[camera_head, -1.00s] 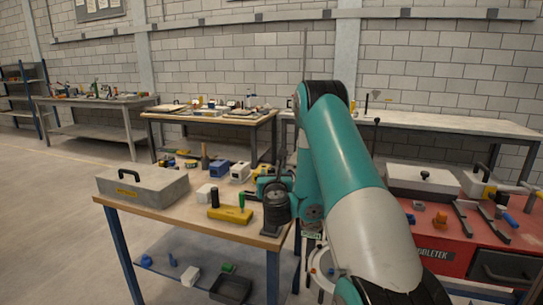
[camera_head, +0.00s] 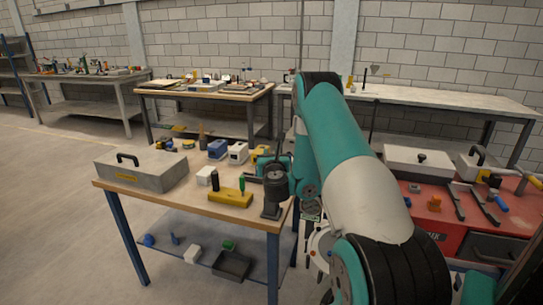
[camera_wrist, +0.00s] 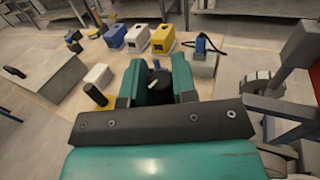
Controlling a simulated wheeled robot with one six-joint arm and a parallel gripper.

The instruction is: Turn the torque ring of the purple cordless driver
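I cannot make out a purple cordless driver or its torque ring in either view. My gripper shows in the wrist view (camera_wrist: 158,85), with its two teal fingers apart and a gap between them. A dark round knob (camera_wrist: 158,80) shows in that gap; I cannot tell what it belongs to or whether the fingers touch it. In the head view my teal and grey arm reaches down to the right end of the wooden bench (camera_head: 150,196), where its dark wrist part hides some of the bench top.
A grey toolbox (camera_head: 142,171) stands on the bench's left end. A yellow block (camera_head: 230,198), a blue box (camera_head: 217,149) and a white box (camera_head: 237,153) stand on the bench. A red cabinet (camera_head: 428,220) is at the right. Open floor lies at the left.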

